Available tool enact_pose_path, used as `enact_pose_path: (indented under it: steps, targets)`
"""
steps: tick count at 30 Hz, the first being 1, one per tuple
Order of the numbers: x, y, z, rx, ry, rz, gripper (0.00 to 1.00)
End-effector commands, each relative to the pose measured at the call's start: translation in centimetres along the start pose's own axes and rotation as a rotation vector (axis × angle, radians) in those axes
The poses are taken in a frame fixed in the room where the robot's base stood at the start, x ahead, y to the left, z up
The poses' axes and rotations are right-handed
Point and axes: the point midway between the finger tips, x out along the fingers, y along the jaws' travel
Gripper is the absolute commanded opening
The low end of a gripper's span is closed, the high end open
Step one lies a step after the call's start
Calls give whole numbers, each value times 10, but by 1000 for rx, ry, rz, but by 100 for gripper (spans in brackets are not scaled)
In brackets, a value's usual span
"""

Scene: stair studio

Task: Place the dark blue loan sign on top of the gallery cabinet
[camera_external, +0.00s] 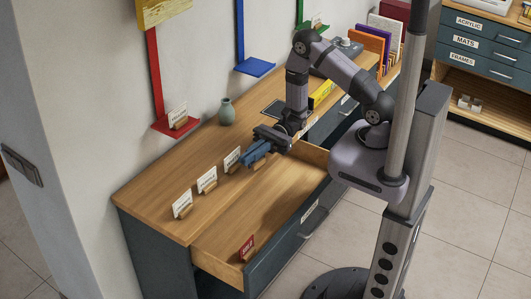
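The gallery cabinet (150,193) has a wooden top and dark blue-grey sides, with its near drawer (270,215) pulled open. My gripper (257,152) is low over the cabinet top near the drawer's back edge, pointing left. Dark blue shapes show at its end, with a small wooden piece just below. I cannot tell whether these blue shapes are the fingers or the dark blue loan sign. The sign cannot be clearly made out elsewhere. Whether the gripper is open or shut is unclear.
White card signs in wooden stands (182,204) (207,180) (233,160) line the cabinet top. A red sign (247,247) stands in the drawer's front corner. A green vase (226,111) stands by the wall. A yellow box (321,94) lies farther back. The front left top is clear.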

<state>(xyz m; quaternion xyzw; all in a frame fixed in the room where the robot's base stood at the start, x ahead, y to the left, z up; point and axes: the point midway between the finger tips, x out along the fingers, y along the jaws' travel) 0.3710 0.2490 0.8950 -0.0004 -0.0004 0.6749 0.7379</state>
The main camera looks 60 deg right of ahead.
Motion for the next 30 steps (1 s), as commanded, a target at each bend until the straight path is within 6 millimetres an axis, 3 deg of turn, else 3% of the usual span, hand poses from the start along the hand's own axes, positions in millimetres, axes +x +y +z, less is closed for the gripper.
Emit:
enact_pose_path:
  steps: [1,4,7,16,19,30]
  targets:
    - [-4,-17,29,-9,0,-19,0]
    - [-11,-46,62,-8,0,-50,0]
    - [-14,-86,47,-3,0,-130,0]
    - [-36,-195,75,-6,-2,-372,0]
    - [-35,-208,65,1,-1,-459,0]
    - [-48,-240,64,0,-1,-678,0]
